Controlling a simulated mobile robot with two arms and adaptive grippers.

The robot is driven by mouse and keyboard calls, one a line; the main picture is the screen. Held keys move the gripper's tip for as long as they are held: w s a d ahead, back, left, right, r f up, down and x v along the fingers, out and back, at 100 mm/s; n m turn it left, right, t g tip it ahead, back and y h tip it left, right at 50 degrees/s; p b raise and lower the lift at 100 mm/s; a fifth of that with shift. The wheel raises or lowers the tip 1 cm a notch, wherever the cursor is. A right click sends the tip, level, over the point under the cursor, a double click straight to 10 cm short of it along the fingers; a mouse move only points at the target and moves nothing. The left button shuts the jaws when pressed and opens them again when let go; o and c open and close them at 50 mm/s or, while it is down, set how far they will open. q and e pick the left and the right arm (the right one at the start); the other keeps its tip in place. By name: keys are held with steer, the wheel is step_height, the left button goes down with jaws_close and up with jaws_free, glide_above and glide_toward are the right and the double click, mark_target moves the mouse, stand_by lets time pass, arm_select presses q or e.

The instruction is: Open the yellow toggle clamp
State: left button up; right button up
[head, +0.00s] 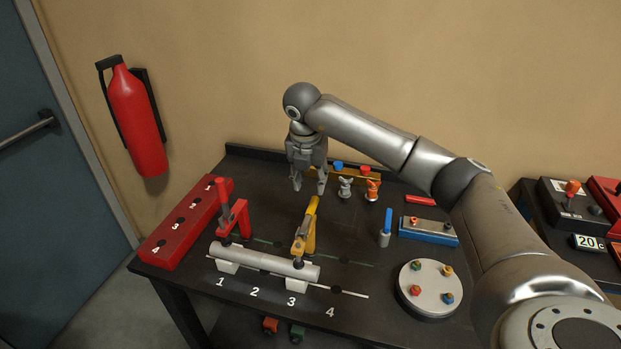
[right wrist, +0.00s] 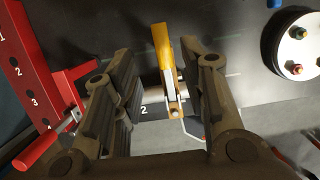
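The yellow toggle clamp (head: 304,236) stands at position 3, its handle raised and leaning slightly right. Its foot is over the right part of a grey cylinder (head: 262,260) and appears to touch it. My right gripper (head: 309,189) points down just above and behind the tip of the yellow handle, with its fingers apart. In the right wrist view, the yellow handle (right wrist: 163,50) shows between the open fingers (right wrist: 160,75), with a gap on both sides. I cannot tell whether the handle is within finger depth. My left gripper is not in view.
A red clamp (head: 238,217) stands at position 1, left of the yellow one. A red numbered block (head: 186,226) lies at the table's left edge. Small valves (head: 372,185), a blue marker-like piece (head: 385,228) and a round plate (head: 430,287) are to the right.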

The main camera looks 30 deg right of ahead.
mark_target(313, 202)
steer(key=b+x, duration=0.6)
steer(key=x, duration=0.3)
steer(key=shift+w+d+f, duration=0.1)
steer(key=shift+d+f, duration=0.05)
steer(key=shift+f, duration=0.2)
steer(key=shift+c, duration=0.5)
steer(key=c, duration=0.7)
steer(key=shift+r, duration=0.15)
